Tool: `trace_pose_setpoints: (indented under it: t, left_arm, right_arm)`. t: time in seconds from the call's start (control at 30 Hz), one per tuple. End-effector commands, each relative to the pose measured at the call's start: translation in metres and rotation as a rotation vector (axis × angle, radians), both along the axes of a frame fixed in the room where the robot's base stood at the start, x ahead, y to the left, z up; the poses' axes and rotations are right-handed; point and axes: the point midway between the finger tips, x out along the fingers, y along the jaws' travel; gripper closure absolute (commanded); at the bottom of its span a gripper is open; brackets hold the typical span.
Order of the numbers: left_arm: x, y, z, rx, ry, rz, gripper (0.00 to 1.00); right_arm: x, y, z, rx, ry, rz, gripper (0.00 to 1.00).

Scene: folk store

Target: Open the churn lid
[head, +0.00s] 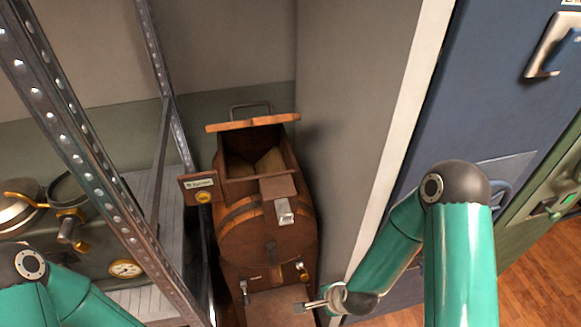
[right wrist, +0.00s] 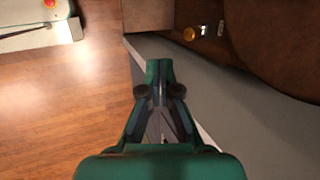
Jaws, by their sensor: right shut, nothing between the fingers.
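The wooden churn (head: 268,240) is a brown barrel with dark hoops, standing in the middle of the head view. Its lid (head: 252,122) stands raised at the back edge, seen nearly edge-on, with a metal handle behind it. The box-like top opening is uncovered and pale contents show inside. My right gripper (head: 303,308) is shut and empty, low in front of the churn near its front ledge. It also shows shut in the right wrist view (right wrist: 158,70), with brown wood beyond it. My left gripper is out of view; only part of the left arm shows.
A metal shelf rack (head: 100,140) stands close on the left, holding a machine with a gauge (head: 126,268). A grey wall (head: 345,110) is close to the churn's right. A blue cabinet (head: 470,90) stands farther right, with wooden floor (head: 535,280) in front.

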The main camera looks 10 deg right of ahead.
Motion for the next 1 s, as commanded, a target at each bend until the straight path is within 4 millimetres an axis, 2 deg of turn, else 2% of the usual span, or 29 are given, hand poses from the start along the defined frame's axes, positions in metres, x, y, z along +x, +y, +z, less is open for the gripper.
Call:
trace_pose_setpoints:
  t: [0.03,0.17,0.23,0.27,0.3,0.33,0.4,0.5,0.6,0.7,0.8,0.9,1.0]
  left_arm:
    - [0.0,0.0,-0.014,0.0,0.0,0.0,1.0]
    - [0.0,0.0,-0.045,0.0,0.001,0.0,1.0]
    - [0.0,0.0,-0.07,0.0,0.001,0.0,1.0]
    - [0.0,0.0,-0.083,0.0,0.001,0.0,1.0]
    - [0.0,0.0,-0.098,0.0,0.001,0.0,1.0]
    - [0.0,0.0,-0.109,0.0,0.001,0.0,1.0]
    - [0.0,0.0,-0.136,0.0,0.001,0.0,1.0]
    - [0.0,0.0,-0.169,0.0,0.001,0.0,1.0]
    - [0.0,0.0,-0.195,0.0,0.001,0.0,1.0]
    - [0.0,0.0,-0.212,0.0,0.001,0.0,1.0]
    - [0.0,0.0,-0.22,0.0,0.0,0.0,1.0]
    - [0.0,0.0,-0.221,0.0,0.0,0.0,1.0]
    - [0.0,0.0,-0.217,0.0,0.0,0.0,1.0]
  right_arm:
    - [0.026,-0.008,0.007,0.031,-0.064,-0.165,1.0]
    - [0.09,-0.026,0.051,0.202,-0.275,-0.598,1.0]
    - [0.123,-0.029,0.09,0.36,-0.426,-0.802,1.0]
    - [0.134,-0.029,0.111,0.445,-0.494,-0.879,1.0]
    - [0.145,-0.028,0.139,0.562,-0.576,-0.963,1.0]
    - [0.15,-0.025,0.16,0.65,-0.63,-1.008,1.0]
    - [0.153,-0.018,0.208,0.85,-0.74,-1.072,1.0]
    - [0.14,-0.005,0.265,1.087,-0.84,-1.078,1.0]
    - [0.117,0.009,0.305,1.251,-0.889,-1.032,1.0]
    - [0.098,0.021,0.328,1.349,-0.906,-0.977,1.0]
    - [0.086,0.03,0.339,1.398,-0.909,-0.939,1.0]
    - [0.084,0.035,0.344,1.413,-0.906,-0.923,1.0]
    - [0.09,0.036,0.347,1.412,-0.904,-0.92,1.0]
